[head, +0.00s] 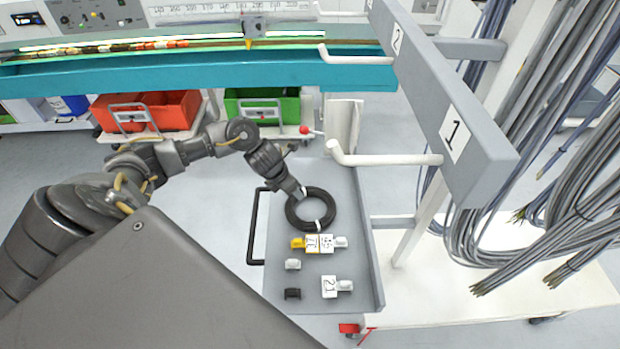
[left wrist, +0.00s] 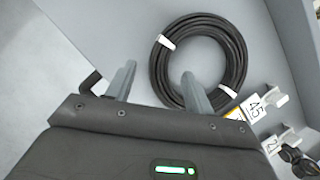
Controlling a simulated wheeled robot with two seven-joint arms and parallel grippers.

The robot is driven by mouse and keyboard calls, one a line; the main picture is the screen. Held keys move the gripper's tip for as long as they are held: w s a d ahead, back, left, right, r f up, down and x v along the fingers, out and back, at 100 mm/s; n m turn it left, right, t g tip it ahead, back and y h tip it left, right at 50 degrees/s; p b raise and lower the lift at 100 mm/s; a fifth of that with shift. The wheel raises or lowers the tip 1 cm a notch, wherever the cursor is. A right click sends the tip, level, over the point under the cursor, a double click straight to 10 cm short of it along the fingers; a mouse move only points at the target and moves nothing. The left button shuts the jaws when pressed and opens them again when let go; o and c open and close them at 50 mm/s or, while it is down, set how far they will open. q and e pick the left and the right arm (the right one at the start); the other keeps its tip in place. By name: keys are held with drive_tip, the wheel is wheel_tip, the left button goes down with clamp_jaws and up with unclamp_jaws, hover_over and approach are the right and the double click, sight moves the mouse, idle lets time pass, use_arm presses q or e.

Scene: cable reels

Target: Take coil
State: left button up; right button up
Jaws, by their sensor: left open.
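A black cable coil (head: 318,221) with white ties lies flat on the grey tray of a cart (head: 345,265). It also shows in the left wrist view (left wrist: 238,62), beyond my fingers. My left gripper (head: 299,193) is over the upper left part of the coil in the head view. In the left wrist view the left gripper (left wrist: 157,82) has its two fingers apart, with one finger overlapping the coil's near edge and the other off to its left. Nothing is held between them. Whether the fingers touch the coil is not clear. My right gripper is not in view.
Labelled connectors (head: 319,243) and small clips lie on the tray below the coil. A rack beam (head: 440,100) with white pegs (head: 385,160) stands above the tray's right side. Grey cable bundles (head: 510,200) hang at the right. Red (head: 180,112) and green bins stand behind.

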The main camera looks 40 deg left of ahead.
use_arm(q)
drive_tip(key=x, duration=0.4)
drive_tip(key=shift+w, duration=0.1)
drive_tip(key=shift+c, duration=0.4)
clamp_jaws()
